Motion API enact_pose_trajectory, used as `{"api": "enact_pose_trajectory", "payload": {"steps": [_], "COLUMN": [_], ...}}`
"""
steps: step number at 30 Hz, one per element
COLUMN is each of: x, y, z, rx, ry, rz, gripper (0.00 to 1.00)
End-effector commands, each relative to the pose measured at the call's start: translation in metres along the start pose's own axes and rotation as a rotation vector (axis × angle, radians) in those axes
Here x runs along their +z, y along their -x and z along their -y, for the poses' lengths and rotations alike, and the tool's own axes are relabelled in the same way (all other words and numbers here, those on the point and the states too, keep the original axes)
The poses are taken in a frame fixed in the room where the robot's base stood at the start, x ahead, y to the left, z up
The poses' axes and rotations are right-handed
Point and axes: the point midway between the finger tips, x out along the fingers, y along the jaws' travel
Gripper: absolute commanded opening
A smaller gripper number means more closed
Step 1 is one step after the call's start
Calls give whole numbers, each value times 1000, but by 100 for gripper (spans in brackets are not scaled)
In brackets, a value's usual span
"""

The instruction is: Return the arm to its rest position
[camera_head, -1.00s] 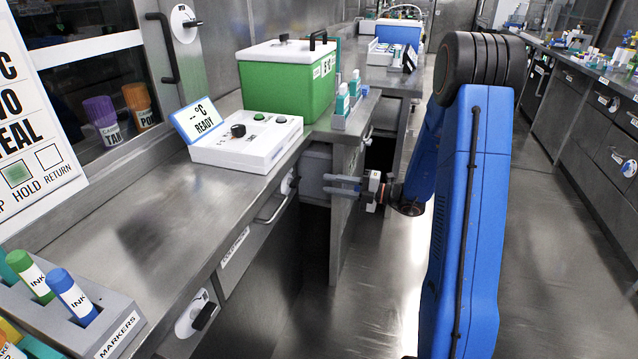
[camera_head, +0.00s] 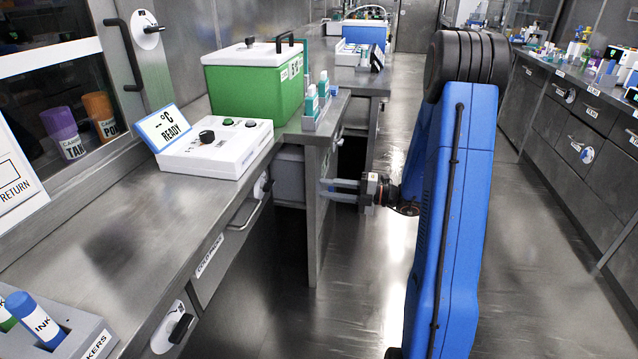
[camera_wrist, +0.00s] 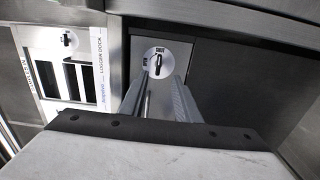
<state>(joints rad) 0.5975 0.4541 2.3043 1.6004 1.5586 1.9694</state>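My gripper (camera_head: 342,190) is in the head view, at the end of my blue arm, in the aisle beside the left bench. It points left toward the drawer and cabinet fronts, below the bench top. Its two fingers are apart with nothing seen between them. In the wrist view the fingers (camera_wrist: 158,100) also stand apart and empty. Behind them is a round dial marked SHUT (camera_wrist: 158,63) on a cabinet front. A gap between the fingertips and that front cannot be judged.
The left bench (camera_head: 120,235) holds a white control box (camera_head: 215,150), a green cooler (camera_head: 250,85), a tube rack (camera_head: 318,110) and a marker rack (camera_head: 65,335). A cabinet handle (camera_head: 250,215) juts out. The right bench (camera_head: 570,110) lines the far side. The aisle floor (camera_head: 530,250) is clear.

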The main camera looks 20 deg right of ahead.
Motion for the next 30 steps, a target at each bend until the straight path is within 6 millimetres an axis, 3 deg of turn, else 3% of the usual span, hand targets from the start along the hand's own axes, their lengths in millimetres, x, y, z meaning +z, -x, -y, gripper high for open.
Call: {"api": "enact_pose_trajectory", "payload": {"steps": [7,11,20,30], "x": [-4,-27,-124,-221], "y": [-2,-12,-34,-24], "z": [-2,-13,-42,-55], "rx": [-6,-42,-160,-221], "ry": [18,120,583,1147], "rz": [-12,-74,-364,-728], "gripper": [30,30,30,30]}}
